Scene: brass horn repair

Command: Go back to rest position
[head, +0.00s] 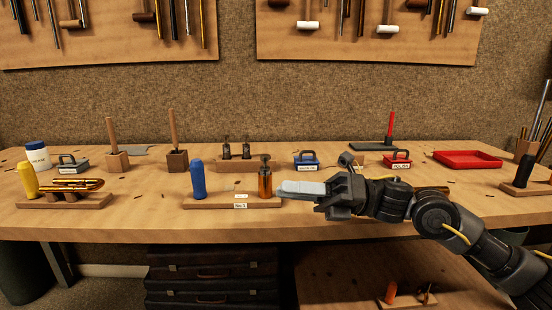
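My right arm comes in from the right, and its gripper (300,188) points left over the front of the workbench (120,222). Its pale fingers overlap in this view, so I cannot tell whether they are open or shut. The fingertips are just right of an amber bottle (265,182) with a dark top, with a small gap showing between them. The bottle stands upright on a wooden holder (215,204) labelled "No.1", with a blue bottle (198,180) at its left end. My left gripper is not in view.
A brass horn part (76,185) and yellow bottle (28,179) sit on another holder at left. Behind are wooden-handled tools in blocks (177,160), a blue-handled box (306,160), a red-handled box (397,160) and a red tray (467,159). Dark cases (212,272) stand below the bench.

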